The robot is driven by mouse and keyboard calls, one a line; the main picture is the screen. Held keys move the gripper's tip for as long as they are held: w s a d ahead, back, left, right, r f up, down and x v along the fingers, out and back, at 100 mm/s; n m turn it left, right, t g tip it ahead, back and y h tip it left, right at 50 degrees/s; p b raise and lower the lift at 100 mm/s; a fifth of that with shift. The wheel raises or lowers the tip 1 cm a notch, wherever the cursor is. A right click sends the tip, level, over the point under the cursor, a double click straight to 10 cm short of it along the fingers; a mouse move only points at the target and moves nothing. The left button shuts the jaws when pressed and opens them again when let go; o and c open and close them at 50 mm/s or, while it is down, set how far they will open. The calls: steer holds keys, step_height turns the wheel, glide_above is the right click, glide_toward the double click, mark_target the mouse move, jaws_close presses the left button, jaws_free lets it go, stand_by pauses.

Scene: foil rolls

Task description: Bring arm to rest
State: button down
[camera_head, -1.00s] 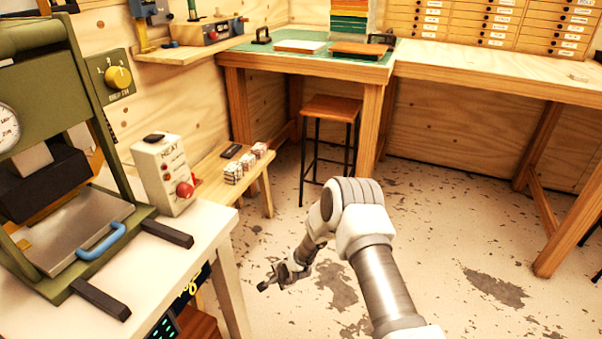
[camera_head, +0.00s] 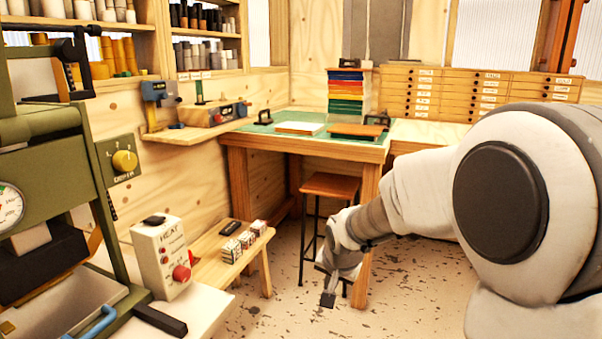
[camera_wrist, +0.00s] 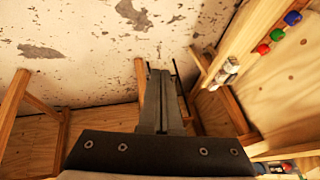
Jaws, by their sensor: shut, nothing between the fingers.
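My gripper (camera_head: 328,299) hangs in front of the wooden stool (camera_head: 330,186) in the head view, pointing down over the floor. In the wrist view the fingers (camera_wrist: 160,78) lie side by side, shut with nothing between them. My arm comes in from the right of the head view, with a large white and grey joint close to the camera. The arm hides part of the right-hand bench and the floor below it.
A green press (camera_head: 45,165) and a white heat control box (camera_head: 161,258) stand at the left. A low wooden bench (camera_head: 209,270) holds several small patterned blocks. Bare floor (camera_head: 265,310) shows below.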

steer(key=s+d+r+n, duration=0.2)
steer(key=s+d+r, duration=0.15)
steer(key=s, duration=0.55)
steer(key=s+d+r+n+p, duration=0.1)
steer(key=s+d+r, duration=0.1)
steer(key=s+r, duration=0.5)
steer(key=s+d+r+n, duration=0.2)
steer(key=s, duration=0.9)
step_height(320, 180, up, 22)
steer(key=p, duration=2.2)
steer(key=shift+h, duration=0.4)
steer(key=shift+a+f, duration=0.1)
